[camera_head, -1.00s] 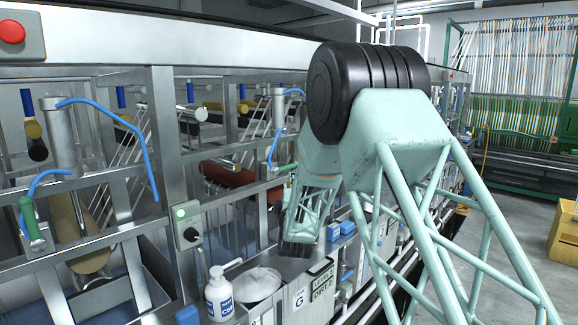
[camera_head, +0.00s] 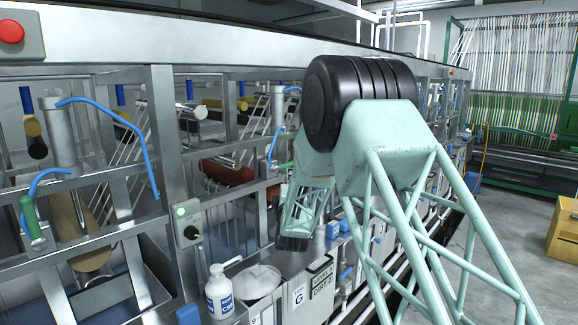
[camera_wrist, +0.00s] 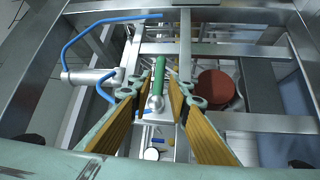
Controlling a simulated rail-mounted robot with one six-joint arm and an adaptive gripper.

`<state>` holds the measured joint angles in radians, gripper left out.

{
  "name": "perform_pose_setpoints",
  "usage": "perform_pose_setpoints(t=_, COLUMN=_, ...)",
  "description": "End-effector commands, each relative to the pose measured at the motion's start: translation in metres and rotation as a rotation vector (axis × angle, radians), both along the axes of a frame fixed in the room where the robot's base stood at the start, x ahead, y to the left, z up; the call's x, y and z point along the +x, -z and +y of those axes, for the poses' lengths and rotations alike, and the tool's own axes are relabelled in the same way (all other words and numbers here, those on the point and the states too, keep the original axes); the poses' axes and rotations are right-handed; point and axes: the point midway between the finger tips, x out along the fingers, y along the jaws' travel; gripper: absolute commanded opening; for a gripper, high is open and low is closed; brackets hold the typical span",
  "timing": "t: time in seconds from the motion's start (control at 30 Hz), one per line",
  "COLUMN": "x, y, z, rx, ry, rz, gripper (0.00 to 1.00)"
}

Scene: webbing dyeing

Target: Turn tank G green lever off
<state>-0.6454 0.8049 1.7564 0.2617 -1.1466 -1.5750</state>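The green lever (camera_wrist: 159,74) shows in the wrist view as an upright green handle with a pale metal ball end, beside a metal cylinder and a blue hose. My gripper (camera_wrist: 163,92) is open, with one wood-coloured finger pad on each side of the lever's lower end. I cannot tell whether either finger touches it. In the head view, a tank label with the letter G (camera_head: 298,294) is on the front below my arm.
Metal frame bars (camera_wrist: 185,40) surround the lever. A dark red roll (camera_wrist: 215,88) lies to its right. In the head view, a white bottle (camera_head: 219,292) and a bowl of white powder (camera_head: 257,281) stand on the ledge. A switch box (camera_head: 187,222) is on a post.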

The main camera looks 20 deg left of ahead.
Motion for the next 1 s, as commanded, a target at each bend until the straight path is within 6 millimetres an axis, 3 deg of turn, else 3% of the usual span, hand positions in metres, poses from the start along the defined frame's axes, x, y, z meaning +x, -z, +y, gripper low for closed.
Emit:
perform_pose_setpoints(t=0.7, x=0.078, y=-0.012, z=0.032, rx=0.001, ry=0.001, rz=0.0, gripper=0.17)
perform_pose_setpoints(t=1.0, x=0.099, y=-0.015, z=0.042, rx=0.0, ry=0.0, rz=0.0, gripper=0.17)
